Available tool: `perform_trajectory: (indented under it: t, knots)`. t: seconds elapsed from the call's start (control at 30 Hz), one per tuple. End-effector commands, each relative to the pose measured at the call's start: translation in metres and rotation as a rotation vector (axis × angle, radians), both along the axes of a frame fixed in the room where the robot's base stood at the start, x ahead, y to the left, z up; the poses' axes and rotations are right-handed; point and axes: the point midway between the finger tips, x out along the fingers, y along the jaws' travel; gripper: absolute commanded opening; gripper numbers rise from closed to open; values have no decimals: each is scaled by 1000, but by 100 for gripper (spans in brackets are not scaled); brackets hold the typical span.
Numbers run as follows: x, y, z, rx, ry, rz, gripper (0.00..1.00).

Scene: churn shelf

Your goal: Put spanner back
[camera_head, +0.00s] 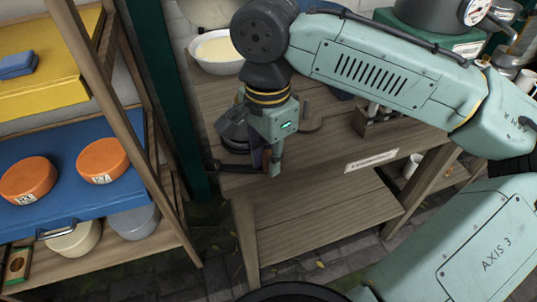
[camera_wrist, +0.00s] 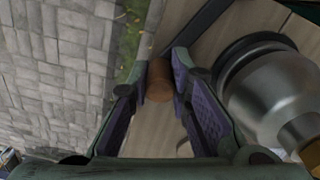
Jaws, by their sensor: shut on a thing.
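My gripper (camera_head: 266,165) hangs at the left front corner of the wooden bench. In the wrist view its two purple-padded fingers (camera_wrist: 164,85) are closed on a brown, round-ended handle (camera_wrist: 160,78). I cannot tell whether this handle belongs to the spanner, as most of what is held is hidden. A dark bar (camera_head: 226,167) shows just left of the fingertips in the head view. No spanner can be clearly made out elsewhere.
The wooden bench (camera_head: 330,213) has a label (camera_head: 371,160) on its front edge. A metal vessel (camera_wrist: 270,90) stands close beside the fingers. A white bowl (camera_head: 216,52) is at the back. A shelf with a blue case (camera_head: 70,205) and orange discs (camera_head: 103,160) stands left.

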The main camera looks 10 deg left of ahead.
Motion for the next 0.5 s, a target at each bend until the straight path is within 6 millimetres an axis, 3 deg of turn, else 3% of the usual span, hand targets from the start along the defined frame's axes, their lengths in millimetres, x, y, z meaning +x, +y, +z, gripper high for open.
perform_trajectory:
  t: [0.1,0.13,0.4,0.5]
  knots:
    - [0,0,-4,1,1,0,0]
    - [0,0,-4,1,1,0,19]
    - [0,0,-3,0,0,0,37]
    - [0,0,-3,0,0,0,39]
